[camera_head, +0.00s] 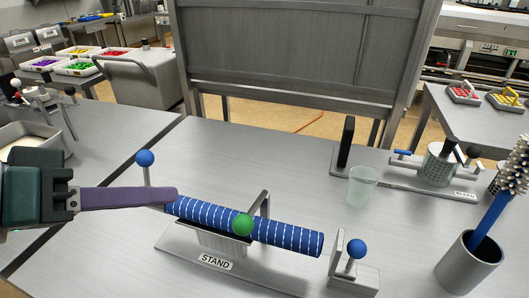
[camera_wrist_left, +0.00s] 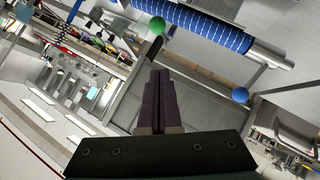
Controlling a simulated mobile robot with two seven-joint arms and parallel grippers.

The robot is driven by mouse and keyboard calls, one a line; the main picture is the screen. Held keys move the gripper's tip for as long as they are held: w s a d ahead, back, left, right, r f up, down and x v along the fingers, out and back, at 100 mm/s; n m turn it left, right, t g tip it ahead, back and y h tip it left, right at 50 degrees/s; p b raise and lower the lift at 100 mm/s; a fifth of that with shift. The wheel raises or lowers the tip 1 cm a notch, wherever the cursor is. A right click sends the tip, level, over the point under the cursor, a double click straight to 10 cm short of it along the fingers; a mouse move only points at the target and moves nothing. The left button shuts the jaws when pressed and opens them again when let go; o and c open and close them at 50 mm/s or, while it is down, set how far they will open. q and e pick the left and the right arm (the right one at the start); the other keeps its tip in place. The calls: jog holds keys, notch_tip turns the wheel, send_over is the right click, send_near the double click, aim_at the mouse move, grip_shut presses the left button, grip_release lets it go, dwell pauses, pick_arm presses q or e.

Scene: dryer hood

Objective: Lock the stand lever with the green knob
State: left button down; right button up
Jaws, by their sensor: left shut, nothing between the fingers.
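The green knob (camera_head: 242,224) sits in front of the middle of a blue striped roll lying on the stand (camera_head: 178,246). Its lever is mostly hidden in the head view; the knob also shows in the left wrist view (camera_wrist_left: 157,25), beyond my fingertips. My left gripper (camera_head: 175,194) comes in from the left with its purple fingers shut and empty. In the head view its tips overlap the left end of the roll (camera_head: 289,235); I cannot tell whether they touch. The wrist view shows the closed fingers (camera_wrist_left: 159,72) apart from the knob. My right gripper is not in view.
A blue knob (camera_head: 145,158) rises behind my left fingers, and another blue knob (camera_head: 356,248) stands right of the roll. A clear cup (camera_head: 361,186), a black upright block (camera_head: 346,142) and a grey brush holder (camera_head: 468,265) stand to the right. The table behind the roll is clear.

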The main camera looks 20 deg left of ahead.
pick_arm(q)
jog(key=w+d+f, duration=0.5)
jog(key=f, duration=0.1)
jog(key=shift+f, duration=0.4)
jog(key=shift+a, duration=0.1)
jog(key=f+b, duration=0.1)
jog(key=s+f+t+b, duration=0.1)
jog(key=b, duration=0.1)
jog(key=f+b, duration=0.1)
jog(key=shift+s+f, duration=0.25)
jog(key=shift+r, duration=0.15)
